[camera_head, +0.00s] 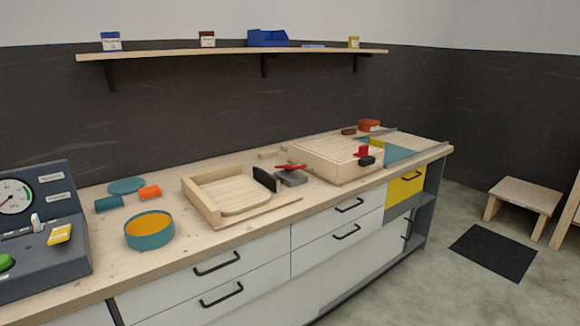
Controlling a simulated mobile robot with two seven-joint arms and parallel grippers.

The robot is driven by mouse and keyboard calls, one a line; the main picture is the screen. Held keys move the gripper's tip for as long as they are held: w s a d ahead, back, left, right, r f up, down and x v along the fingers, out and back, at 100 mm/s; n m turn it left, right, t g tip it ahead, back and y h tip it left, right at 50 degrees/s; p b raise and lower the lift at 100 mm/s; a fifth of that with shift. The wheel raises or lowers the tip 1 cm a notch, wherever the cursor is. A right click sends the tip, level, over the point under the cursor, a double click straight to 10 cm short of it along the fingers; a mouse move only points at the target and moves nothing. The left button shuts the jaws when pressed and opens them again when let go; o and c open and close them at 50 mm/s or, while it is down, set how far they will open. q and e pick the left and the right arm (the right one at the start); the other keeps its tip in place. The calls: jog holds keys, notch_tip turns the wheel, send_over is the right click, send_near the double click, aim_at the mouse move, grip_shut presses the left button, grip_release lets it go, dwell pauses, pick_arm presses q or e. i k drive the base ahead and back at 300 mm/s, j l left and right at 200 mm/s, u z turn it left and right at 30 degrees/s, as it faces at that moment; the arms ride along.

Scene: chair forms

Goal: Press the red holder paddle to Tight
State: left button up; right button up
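A flat red paddle (291,167) lies across a grey holder block (291,178) on the worktop, right of a wooden form with raised sides (205,201). A black upright plate (266,180) stands just left of the holder. A second, smaller red piece (362,151) sits with a black block (367,161) at the front right of a wooden box form (330,152). No Tight marking can be read at this size, and I cannot tell which red piece is the holder paddle. Neither of my grippers is in view.
A teal bowl (150,231) and a dark gauge console (38,232) stand at the left. Orange and teal small parts lie behind the bowl. A shelf (225,53) runs along the wall above. A yellow drawer (405,188) is at the right. A stool (523,195) stands on the floor.

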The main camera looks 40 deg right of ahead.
aim_at(289, 168)
jog(key=i+l+u, duration=0.3)
jog(key=l, duration=1.35)
jog(key=l+u, duration=0.3)
jog(key=l, duration=1.35)
